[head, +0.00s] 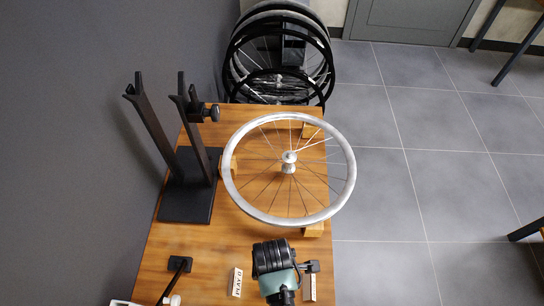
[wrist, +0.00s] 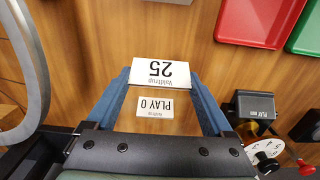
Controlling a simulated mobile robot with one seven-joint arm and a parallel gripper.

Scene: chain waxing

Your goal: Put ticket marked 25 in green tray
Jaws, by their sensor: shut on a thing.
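The ticket marked 25 (wrist: 161,72) is white with black print and appears upside down in the wrist view. My gripper (wrist: 160,75) is shut on it, with a blue finger at each side edge. A smaller-looking white ticket marked PLAY 0 (wrist: 155,107) shows between the fingers, just below ticket 25; it also shows in the head view (head: 237,282). The green tray (wrist: 308,35) is at the top right of the wrist view, only partly in frame. Whether ticket 25 touches the table cannot be told.
A red tray (wrist: 258,22) lies beside the green one, on its left. A spoked wheel (head: 346,200) takes up the middle of the wooden table. A black stand (head: 188,205) is left of it. A dial gauge (wrist: 265,150) stands right of my gripper in the wrist view.

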